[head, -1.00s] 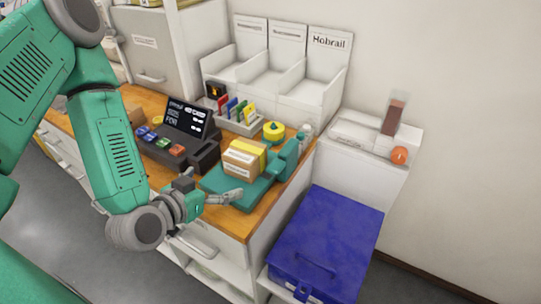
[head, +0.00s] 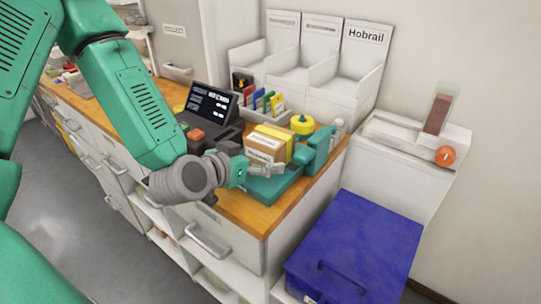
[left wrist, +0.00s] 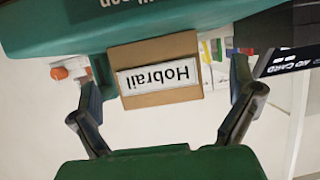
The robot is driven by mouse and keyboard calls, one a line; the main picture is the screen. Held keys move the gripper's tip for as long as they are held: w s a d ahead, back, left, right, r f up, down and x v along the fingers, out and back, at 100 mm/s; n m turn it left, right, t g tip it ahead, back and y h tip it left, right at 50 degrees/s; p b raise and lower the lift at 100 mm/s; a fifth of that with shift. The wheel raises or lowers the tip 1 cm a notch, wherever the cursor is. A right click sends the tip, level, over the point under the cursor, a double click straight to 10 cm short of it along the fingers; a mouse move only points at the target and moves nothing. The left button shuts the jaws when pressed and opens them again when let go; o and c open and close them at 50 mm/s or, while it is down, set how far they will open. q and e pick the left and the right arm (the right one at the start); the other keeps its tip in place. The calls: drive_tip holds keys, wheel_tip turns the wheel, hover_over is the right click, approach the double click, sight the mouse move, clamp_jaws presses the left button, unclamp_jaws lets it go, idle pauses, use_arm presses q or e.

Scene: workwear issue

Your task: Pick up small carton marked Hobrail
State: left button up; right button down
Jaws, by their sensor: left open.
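The small brown carton (head: 264,149) with a pale label sits on a teal device (head: 275,186) near the counter's front corner. A yellow part shows at its top and back. In the left wrist view the carton (left wrist: 113,72) bears the word Hobrail, upside down in the picture. My left gripper (head: 262,169) is open at the carton's front side. In the left wrist view, the fingers of my left gripper (left wrist: 162,70) stand on both sides of the carton with gaps between. My right gripper is not in view.
A card terminal (head: 211,108) and a rack of coloured cards (head: 262,104) stand behind. A yellow roll (head: 302,125) is beside the device. White bins, one marked Hobrail (head: 366,58), line the wall. A blue box (head: 355,240) and an orange ball (head: 446,154) are at right.

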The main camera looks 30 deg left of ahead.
use_arm(q)
drive_tip(key=shift+w+f, duration=0.1)
drive_tip(key=shift+w, duration=0.15)
drive_tip(key=x, duration=0.4)
drive_tip(key=shift+w+d, duration=0.25)
drive_tip(key=shift+w, duration=0.15)
drive_tip(key=shift+a, duration=0.1)
drive_tip(key=c, duration=1.2)
